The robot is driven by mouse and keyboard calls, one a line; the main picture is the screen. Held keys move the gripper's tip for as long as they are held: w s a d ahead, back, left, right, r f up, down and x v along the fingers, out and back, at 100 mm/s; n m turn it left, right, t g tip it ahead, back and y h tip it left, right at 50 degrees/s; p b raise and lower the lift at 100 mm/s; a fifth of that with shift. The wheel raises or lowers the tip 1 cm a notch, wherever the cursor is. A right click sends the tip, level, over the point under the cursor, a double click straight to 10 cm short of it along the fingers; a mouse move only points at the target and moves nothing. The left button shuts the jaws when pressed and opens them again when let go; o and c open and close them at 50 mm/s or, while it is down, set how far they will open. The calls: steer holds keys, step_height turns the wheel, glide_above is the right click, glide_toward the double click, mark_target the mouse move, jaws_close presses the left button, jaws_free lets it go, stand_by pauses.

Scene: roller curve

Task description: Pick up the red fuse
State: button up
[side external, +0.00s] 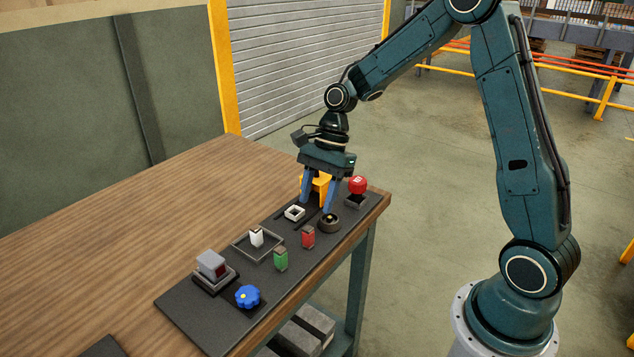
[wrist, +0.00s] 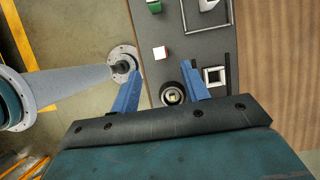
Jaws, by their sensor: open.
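The red fuse (side external: 308,237) stands upright on the dark mat near the table's front edge. In the wrist view, a small block with a pale top and a reddish side (wrist: 160,53), apparently this fuse, lies just beyond the gap between the fingertips. My gripper (side external: 316,208) points down with its two blue fingers spread and nothing held between them. In the side view it is above the mat, behind and slightly right of the fuse. The fingers also show in the wrist view (wrist: 160,67). The fuse is not touched.
Near the fingers are a dark round socket (side external: 329,224) and a white square frame (side external: 294,213). A green fuse (side external: 281,259), a tray with a white block (side external: 256,237), a grey box (side external: 212,265) and a blue knob (side external: 247,296) stand leftward.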

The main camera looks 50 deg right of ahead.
mark_target(309, 227)
steer(key=shift+x, duration=2.3)
steer(key=shift+f, duration=0.1)
steer(key=shift+x, duration=2.5)
steer(key=shift+a, duration=0.15)
steer(key=shift+c, duration=0.4)
jaws_close()
